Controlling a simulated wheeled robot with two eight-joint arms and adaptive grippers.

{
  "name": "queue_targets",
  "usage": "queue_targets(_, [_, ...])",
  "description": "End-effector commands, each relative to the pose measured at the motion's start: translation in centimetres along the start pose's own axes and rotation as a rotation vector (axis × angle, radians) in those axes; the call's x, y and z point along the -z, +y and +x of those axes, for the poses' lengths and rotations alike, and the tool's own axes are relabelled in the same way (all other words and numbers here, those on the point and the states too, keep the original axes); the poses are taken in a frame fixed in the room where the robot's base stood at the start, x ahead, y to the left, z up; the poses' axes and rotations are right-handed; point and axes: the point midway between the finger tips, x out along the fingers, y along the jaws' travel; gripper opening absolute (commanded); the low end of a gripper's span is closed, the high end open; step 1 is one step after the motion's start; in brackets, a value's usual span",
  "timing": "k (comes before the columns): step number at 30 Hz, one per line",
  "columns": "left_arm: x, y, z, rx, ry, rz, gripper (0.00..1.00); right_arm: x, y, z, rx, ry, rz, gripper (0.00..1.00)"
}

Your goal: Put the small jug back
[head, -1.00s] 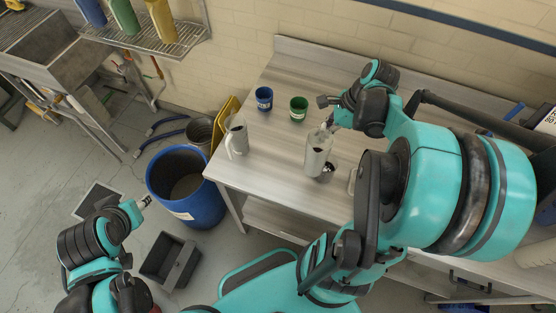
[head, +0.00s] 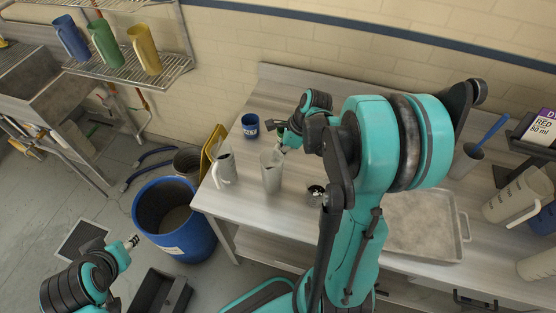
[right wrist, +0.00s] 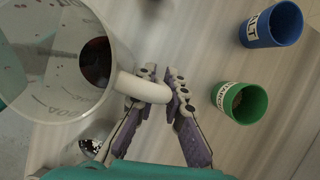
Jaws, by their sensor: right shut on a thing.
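The small jug (head: 271,172) is clear and greyish, and stands roughly upright over the left part of the steel table. In the right wrist view the jug (right wrist: 58,98) has graduation marks, a white handle and a little dark red liquid at the bottom. My right gripper (head: 284,143) is shut on the handle; its fingers close on it in the right wrist view (right wrist: 160,90). I cannot tell whether the jug's base touches the table. My left gripper (head: 133,241) hangs low, left of the blue barrel, away from the table; its fingers are too small to read.
Another jug (head: 225,166) stands at the table's left edge. A blue cup (head: 250,126) and a green cup (right wrist: 240,101) stand behind. A small metal cup (head: 316,194) sits right of the held jug, a tray (head: 466,229) farther right. A blue barrel (head: 173,248) stands on the floor.

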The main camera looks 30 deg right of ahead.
Motion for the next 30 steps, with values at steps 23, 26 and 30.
queue_targets(23, [-0.7,0.0,1.0,0.0,0.0,0.0,0.4,1.3,0.0,3.0,0.0,0.0,0.0,0.31])
queue_targets(26, [-0.7,0.0,1.0,0.0,0.0,0.0,0.4,1.3,0.0,3.0,0.0,0.0,0.0,0.31])
queue_targets(30, [-0.6,0.0,0.8,0.0,0.0,0.0,0.4,1.2,0.0,2.8,0.0,0.0,0.0,0.31])
